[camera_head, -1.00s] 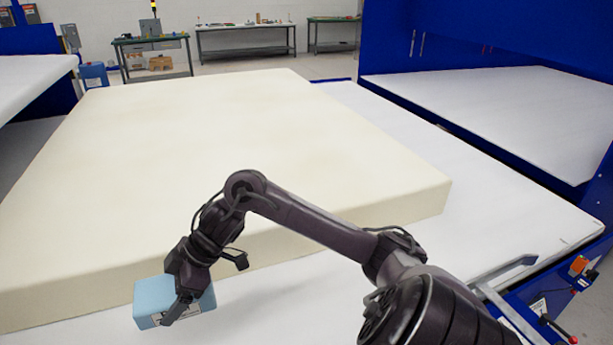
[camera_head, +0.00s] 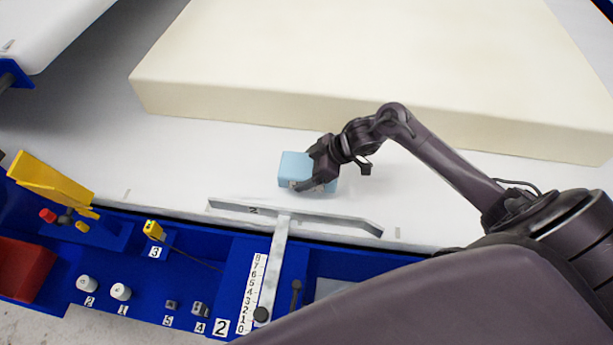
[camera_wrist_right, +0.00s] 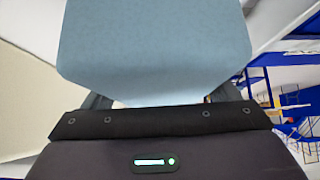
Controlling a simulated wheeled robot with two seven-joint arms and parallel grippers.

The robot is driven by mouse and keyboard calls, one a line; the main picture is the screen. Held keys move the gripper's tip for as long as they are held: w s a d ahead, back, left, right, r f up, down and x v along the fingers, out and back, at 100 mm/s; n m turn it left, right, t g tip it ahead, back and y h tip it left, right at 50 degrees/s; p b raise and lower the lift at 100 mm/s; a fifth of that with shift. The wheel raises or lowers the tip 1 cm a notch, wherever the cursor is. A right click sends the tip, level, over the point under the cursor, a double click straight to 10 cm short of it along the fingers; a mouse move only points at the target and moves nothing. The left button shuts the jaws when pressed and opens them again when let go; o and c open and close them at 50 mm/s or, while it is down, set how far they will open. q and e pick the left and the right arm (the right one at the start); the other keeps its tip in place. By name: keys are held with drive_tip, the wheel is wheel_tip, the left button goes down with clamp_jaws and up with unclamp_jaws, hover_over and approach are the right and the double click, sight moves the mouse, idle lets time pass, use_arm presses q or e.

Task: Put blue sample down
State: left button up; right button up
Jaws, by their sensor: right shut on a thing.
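The blue sample (camera_head: 294,166) is a light blue block with a label on its near side. In the head view it is at the white table surface (camera_head: 230,165), between the big cream foam slab and the metal bar. I cannot tell whether it touches the surface. My right gripper (camera_head: 312,180) is shut on the blue sample, coming from the right and hiding its right part. In the right wrist view the sample (camera_wrist_right: 155,50) fills the upper middle, between the fingers. My left gripper is not in view.
The cream foam slab (camera_head: 380,60) lies behind the sample. A metal bar (camera_head: 300,215) with a numbered scale (camera_head: 252,290) stands in front. A blue control panel (camera_head: 200,250) with knobs and a yellow lever (camera_head: 50,180) runs along the front edge. White surface is free left of the sample.

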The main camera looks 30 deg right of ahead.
drive_tip(key=shift+f, duration=2.05)
drive_tip(key=shift+f, duration=0.1)
drive_tip(key=o, duration=0.9)
drive_tip(key=shift+r, duration=0.2)
drive_tip(key=v, duration=1.2)
drive_tip(key=shift+s+f, duration=0.1)
drive_tip(key=shift+f, duration=0.1)
